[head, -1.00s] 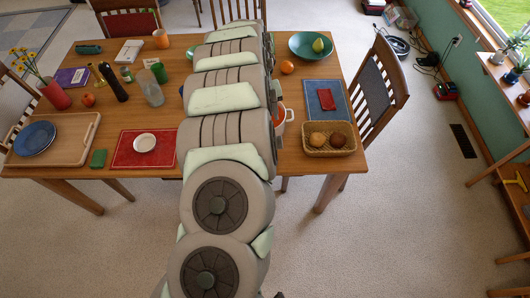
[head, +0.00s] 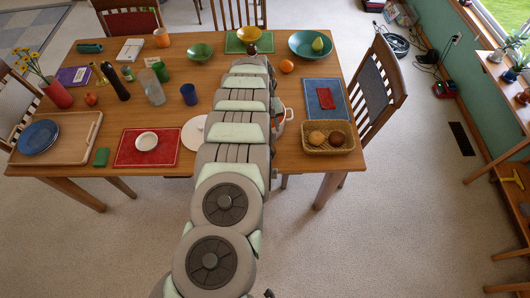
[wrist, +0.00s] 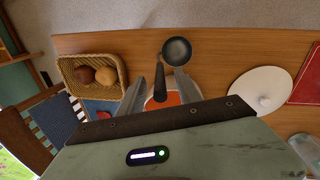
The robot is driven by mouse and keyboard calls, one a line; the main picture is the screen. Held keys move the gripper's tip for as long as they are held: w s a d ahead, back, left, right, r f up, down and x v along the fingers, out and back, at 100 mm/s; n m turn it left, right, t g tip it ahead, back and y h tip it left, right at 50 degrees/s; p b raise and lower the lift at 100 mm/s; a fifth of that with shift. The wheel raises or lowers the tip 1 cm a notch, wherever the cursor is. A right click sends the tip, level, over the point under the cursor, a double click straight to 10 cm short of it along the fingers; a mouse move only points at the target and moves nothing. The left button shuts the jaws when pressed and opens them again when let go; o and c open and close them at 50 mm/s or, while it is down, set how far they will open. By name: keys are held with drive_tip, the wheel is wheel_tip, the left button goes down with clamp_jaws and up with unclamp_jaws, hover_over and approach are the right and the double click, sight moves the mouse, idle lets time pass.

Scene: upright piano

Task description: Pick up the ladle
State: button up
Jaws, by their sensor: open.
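The ladle (wrist: 177,51) shows in the wrist view, with a round dark bowl toward the table edge and a black handle running back between my fingers. My gripper (wrist: 159,77) is open, one finger on each side of the handle. I cannot tell whether either finger touches it. An orange and white pot (wrist: 165,99) shows behind the handle, partly hidden by my gripper. In the head view the pot (head: 286,115) peeks out right of my arm, which hides the ladle and gripper.
A wicker basket (head: 328,150) with round brown items stands right of the pot. A white lid (head: 188,134) lies to its left. A blue cup (head: 188,94) and a red mat (head: 128,158) with a white bowl lie farther left. Chairs surround the table.

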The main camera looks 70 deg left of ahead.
drive_tip(key=shift+w+f, duration=0.15)
drive_tip(key=shift+f, duration=1.05)
drive_tip(key=shift+c, duration=0.3)
clamp_jaws()
